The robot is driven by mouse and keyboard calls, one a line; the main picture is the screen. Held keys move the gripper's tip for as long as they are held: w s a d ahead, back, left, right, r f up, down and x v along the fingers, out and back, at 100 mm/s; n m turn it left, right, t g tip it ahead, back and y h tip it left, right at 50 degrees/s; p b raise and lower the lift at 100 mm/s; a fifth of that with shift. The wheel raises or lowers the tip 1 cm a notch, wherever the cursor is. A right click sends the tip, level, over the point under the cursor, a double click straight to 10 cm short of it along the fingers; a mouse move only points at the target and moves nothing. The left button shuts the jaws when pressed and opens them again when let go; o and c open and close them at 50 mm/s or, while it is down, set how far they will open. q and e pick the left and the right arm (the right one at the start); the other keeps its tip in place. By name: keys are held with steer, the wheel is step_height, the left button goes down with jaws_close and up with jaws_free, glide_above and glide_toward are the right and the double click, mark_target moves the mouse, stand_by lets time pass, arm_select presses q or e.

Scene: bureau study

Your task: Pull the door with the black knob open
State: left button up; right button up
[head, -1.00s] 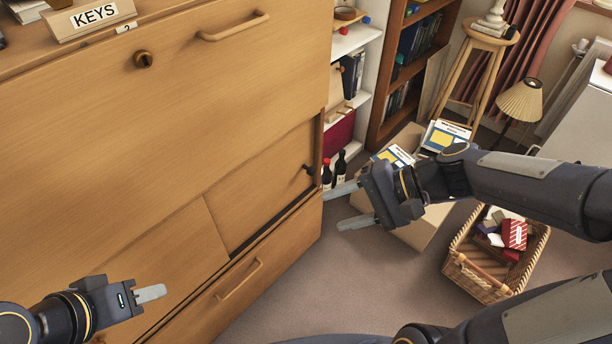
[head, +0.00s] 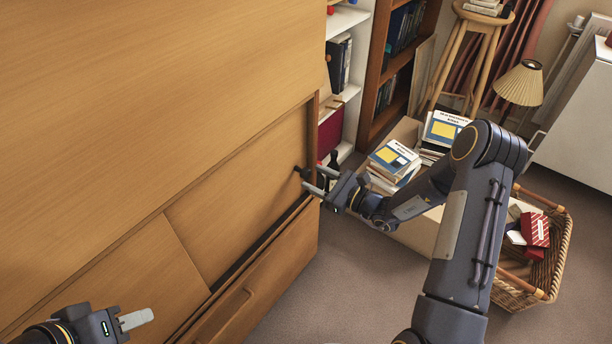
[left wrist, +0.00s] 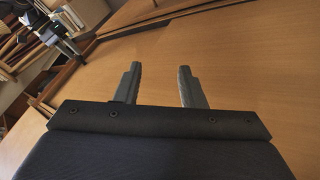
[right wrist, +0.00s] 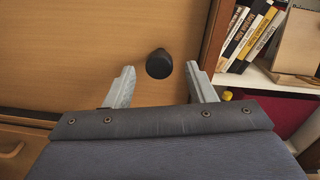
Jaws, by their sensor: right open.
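The door (head: 235,185) is a light wooden panel low in the cabinet front and looks closed. Its small black knob (head: 298,169) is near its right edge, partly hidden by my right gripper in the head view. My right gripper (head: 310,179) is open at the knob. In the right wrist view the round knob (right wrist: 159,63) sits between the two open fingertips (right wrist: 160,68), with a gap on each side. My left gripper (head: 136,319) is at the lower left, in front of the cabinet. The left wrist view shows its fingers (left wrist: 159,75) apart and empty.
A drawer with a wooden handle (head: 234,312) is below the door. A white shelf (head: 347,85) stands right of the cabinet. A cardboard box with books (head: 395,160) and a wicker basket (head: 562,250) are on the floor. Carpet (head: 345,280) before the drawer is clear.

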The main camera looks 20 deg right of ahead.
mark_target(309, 175)
steer(key=shift+b+x, duration=0.3)
steer(key=shift+x, duration=1.6)
jaws_close()
